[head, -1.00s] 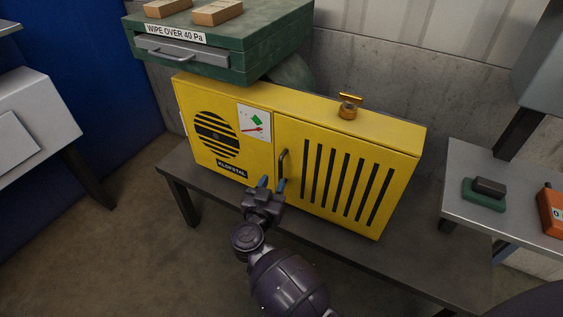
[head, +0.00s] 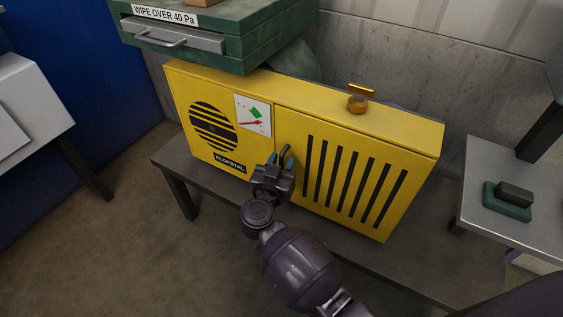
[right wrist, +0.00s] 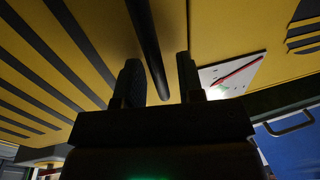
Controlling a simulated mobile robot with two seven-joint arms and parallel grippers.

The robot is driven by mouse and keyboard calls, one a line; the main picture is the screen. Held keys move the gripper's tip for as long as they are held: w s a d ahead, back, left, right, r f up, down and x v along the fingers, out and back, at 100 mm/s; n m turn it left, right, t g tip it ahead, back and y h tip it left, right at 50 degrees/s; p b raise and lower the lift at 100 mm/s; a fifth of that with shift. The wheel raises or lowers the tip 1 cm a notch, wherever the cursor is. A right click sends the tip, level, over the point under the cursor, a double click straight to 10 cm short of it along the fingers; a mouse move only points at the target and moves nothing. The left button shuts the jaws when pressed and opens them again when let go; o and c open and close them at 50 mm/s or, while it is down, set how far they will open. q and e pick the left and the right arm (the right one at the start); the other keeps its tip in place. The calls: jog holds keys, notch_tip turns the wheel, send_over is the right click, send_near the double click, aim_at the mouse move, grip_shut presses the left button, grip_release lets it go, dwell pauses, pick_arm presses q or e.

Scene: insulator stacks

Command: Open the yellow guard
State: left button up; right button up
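The yellow guard (head: 352,185) is the slotted door on the right half of the yellow cabinet. It looks closed, flush with the cabinet front. Its black bar handle (right wrist: 148,48) is near its left edge; in the head view my gripper covers most of it. My right gripper (head: 279,160) is at this handle. In the right wrist view its two fingers (right wrist: 159,82) are apart, with the bar running between them and gaps visible on both sides. Whether a finger touches the bar I cannot tell. My left gripper is not in view.
The cabinet's left half has a round black grille (head: 213,127), a gauge (head: 253,115) and a nameplate. A brass knob (head: 357,103) sits on top. A green drawer box (head: 180,40) stands behind left. A side table (head: 500,230) is at right. Floor in front is clear.

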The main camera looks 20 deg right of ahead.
grip_shut()
jog(key=shift+s, duration=0.1)
